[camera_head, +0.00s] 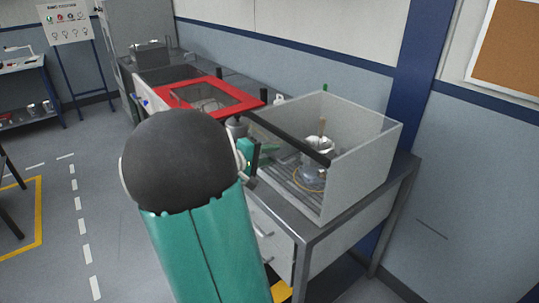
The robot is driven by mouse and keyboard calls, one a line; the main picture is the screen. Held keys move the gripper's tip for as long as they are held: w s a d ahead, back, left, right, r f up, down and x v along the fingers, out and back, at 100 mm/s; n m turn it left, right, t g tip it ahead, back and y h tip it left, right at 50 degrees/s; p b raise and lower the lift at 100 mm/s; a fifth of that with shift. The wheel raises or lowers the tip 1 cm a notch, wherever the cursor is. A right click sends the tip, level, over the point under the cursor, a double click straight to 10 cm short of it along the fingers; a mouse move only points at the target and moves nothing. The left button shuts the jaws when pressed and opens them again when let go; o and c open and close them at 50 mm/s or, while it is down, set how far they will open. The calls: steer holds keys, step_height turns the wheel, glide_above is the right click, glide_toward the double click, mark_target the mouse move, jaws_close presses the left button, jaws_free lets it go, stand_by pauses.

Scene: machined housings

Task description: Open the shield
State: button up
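The shield (365,165) looks like a clear, box-shaped guard on a metal bench. A long black bar (290,138) runs along its upper front edge. Inside it I see a metal vessel with a wooden-looking stick, standing on a slatted floor. My gripper (252,160) is at the front left of the shield, below the left part of the black bar. My own teal arm with its dark rounded joint hides much of the gripper. I cannot tell whether the fingers touch the shield or whether they are open.
The bench (308,238) has drawers below the shield. To the left is a red-framed windowed cover (212,96) on an adjoining unit. A blue pillar and wall stand behind. A sign stand (68,22) is at the far left. The floor at left is largely clear, with marked lines.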

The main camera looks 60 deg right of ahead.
jaws_close()
steer(key=shift+r, duration=0.15)
